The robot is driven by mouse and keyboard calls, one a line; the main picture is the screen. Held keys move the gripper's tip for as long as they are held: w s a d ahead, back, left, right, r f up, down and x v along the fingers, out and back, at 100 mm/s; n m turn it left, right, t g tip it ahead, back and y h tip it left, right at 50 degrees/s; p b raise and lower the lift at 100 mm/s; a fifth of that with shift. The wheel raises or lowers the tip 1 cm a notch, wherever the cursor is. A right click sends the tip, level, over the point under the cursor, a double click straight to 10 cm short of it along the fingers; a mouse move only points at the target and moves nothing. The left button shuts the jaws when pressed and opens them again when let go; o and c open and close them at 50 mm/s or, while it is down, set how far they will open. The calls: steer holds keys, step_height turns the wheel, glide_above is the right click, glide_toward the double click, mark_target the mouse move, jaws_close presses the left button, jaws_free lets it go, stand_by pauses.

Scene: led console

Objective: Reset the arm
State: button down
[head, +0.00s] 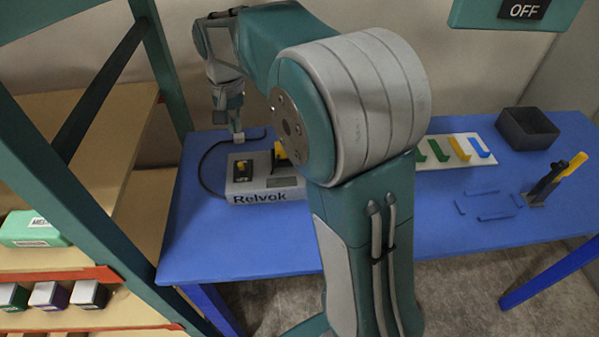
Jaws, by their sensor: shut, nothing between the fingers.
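My arm rises through the middle of the head view and bends over to the far left of the blue table. My gripper (237,134) points down at the table's back left, by the rear edge of the grey Relvok console (262,190). It is shut and holds nothing. I cannot tell whether its tips touch the console or the black cable (212,152) beside it. The console has a yellow and black switch (242,169) on its left and another yellow part (280,152) partly hidden by my arm. Its right side is hidden.
The blue table (240,240) is bare in front of the console. To the right are a white board with coloured hooks (440,155), a dark bin (527,128), blue pieces (495,216) and a yellow-handled tool (568,168). A green-framed shelf (75,185) stands at left. An OFF sign (524,11) hangs top right.

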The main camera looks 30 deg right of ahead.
steer(key=s+r+n+t, duration=0.25)
steer(key=s+r, duration=0.25)
steer(key=s, duration=0.7)
steer(key=s+f+n+t, duration=0.2)
steer(key=s+t, duration=0.1)
steer(key=s, duration=1)
steer(key=shift+s+d, duration=0.15)
steer(key=shift+d, duration=0.25)
